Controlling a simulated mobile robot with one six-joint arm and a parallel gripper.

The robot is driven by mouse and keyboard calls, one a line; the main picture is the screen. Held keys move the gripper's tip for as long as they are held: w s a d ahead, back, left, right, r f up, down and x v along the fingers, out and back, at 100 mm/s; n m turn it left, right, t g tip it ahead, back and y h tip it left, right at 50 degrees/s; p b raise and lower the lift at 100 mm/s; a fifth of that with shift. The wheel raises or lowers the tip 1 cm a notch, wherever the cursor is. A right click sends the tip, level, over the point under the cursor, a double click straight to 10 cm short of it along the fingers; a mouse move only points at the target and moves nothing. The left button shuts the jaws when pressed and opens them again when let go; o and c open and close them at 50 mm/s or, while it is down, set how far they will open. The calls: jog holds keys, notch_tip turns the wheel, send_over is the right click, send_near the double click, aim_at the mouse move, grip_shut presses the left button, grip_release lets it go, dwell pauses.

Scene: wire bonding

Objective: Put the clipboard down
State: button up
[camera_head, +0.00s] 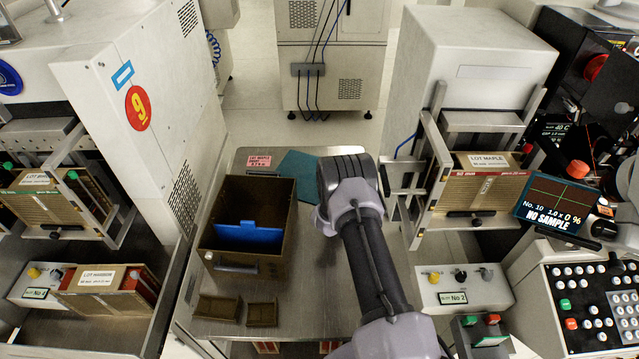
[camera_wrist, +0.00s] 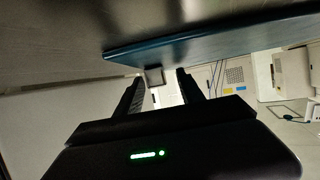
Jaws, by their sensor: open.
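The clipboard is a teal board (camera_head: 297,172) at the back of the steel table (camera_head: 310,310), behind the brown bin; my arm hides its right part. In the wrist view the clipboard (camera_wrist: 215,45) shows as a dark blue-green slab edge along the metal surface, appearing to lie on it. My gripper (camera_wrist: 157,84) is open, its two black fingers apart and pointing at the slab's edge. A small dark block (camera_wrist: 154,76) shows between the fingertips; I cannot tell whether it belongs to the clipboard. In the head view my wrist hides the fingers.
A brown bin (camera_head: 272,262) with a blue divider (camera_head: 250,232) stands left of my arm. A pink lot card (camera_head: 258,162) lies behind it, and two small brown trays (camera_head: 218,307) lie in front. Machines flank the table on both sides. The table front centre is clear.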

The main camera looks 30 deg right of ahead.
jog(key=shift+r, duration=0.1)
grip_shut()
